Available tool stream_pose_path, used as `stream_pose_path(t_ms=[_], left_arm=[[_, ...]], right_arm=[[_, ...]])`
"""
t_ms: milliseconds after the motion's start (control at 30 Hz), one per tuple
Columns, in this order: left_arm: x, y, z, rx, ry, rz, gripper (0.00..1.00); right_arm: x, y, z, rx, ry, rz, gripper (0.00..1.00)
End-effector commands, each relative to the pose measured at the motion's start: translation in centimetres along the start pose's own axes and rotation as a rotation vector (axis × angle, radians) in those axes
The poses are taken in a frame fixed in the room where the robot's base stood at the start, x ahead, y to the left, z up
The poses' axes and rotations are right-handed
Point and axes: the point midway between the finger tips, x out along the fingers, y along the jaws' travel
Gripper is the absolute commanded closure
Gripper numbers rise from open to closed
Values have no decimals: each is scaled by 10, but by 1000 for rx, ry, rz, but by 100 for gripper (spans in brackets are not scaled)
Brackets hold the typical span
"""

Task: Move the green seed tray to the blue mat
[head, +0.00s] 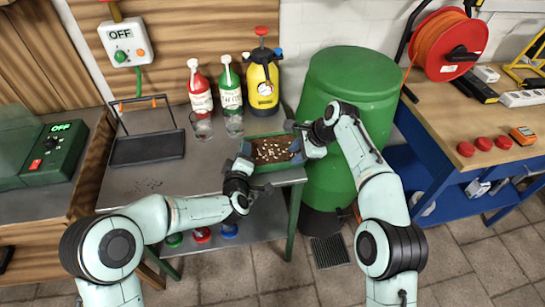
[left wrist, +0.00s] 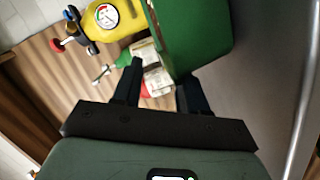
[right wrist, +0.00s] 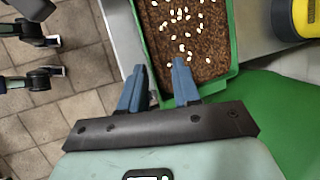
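The green seed tray (head: 272,162), filled with brown soil and pale seeds, sits at the right end of the grey bench beside the green barrel. In the right wrist view the tray (right wrist: 236,50) shows from above; in the left wrist view its green side (left wrist: 195,35) is close. My left gripper (head: 246,166) is at the tray's left end, its fingers apart. My right gripper (head: 299,147) is at the tray's right end, its fingers apart with the tray's corner behind them. Contact with the tray is not clear. I cannot make out a blue mat.
The green barrel (head: 350,80) stands right of the tray. Red (head: 200,92) and green (head: 230,92) bottles, glasses and a yellow sprayer (head: 262,82) stand behind it. A dark wire-handled carrier (head: 148,148) is at the left. Bare bench lies between the carrier and tray.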

Motion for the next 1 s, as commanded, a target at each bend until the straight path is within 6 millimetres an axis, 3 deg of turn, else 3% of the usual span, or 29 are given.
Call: stream_pose_path(t_ms=[133,267,667,767,1000], left_arm=[[0,1,-2,-1,6,2,59],[0,1,-3,-1,7,1,15],[-6,0,-4,-1,8,0,15],[-19,1,-3,0,7,0,15],[-70,1,-3,1,5,1,15]], right_arm=[[0,0,-2,1,2,1,68],[0,0,-2,1,3,2,68],[0,1,-3,2,5,2,68],[0,1,-3,2,5,2,68],[0,1,-3,2,5,2,68]])
